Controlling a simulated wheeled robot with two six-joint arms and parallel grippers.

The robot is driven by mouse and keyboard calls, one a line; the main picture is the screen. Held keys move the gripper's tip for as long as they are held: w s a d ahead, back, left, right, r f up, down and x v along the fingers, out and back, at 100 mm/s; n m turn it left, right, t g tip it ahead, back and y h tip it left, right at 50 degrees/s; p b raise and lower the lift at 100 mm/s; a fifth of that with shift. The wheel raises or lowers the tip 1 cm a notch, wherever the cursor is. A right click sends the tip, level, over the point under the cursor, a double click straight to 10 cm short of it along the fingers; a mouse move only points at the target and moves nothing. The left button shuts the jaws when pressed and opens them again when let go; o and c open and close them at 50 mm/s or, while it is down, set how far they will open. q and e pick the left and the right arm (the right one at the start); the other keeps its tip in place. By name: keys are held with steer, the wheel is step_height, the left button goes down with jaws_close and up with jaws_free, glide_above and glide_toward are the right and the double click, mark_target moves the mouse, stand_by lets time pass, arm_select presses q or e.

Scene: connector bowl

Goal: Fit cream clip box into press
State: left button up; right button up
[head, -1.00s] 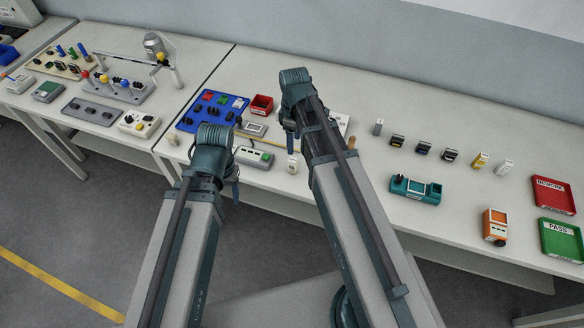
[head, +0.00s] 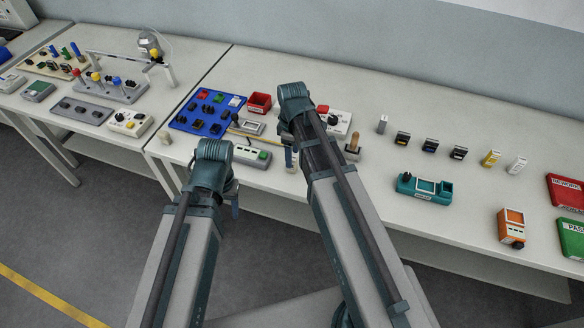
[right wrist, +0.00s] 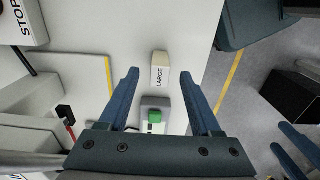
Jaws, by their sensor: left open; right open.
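A cream box marked LARGE (right wrist: 160,72) stands near the table's front edge. It lies between and beyond the fingertips of my right gripper (right wrist: 159,73) in the right wrist view, with no contact visible. My right gripper is open and empty. My left gripper (head: 235,196) is at the front of the table in the head view, its fingers mostly hidden. I cannot tell for sure which device is the press; a grey device with a green button (right wrist: 154,117) sits close to the box.
A white box with a red button (head: 338,120) stands behind my right arm. A blue board (head: 205,113) with parts is left of it. A teal fixture (head: 424,190), an orange device (head: 511,228) and several small connectors stand right. Bare table lies between them.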

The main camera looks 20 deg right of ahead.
step_height(320, 180, down, 3)
steer(key=shift+b, duration=1)
arm_select(q)
step_height(320, 180, down, 3)
steer(key=shift+r, duration=0.15)
arm_select(e)
steer(key=shift+r, duration=0.1)
jaws_close()
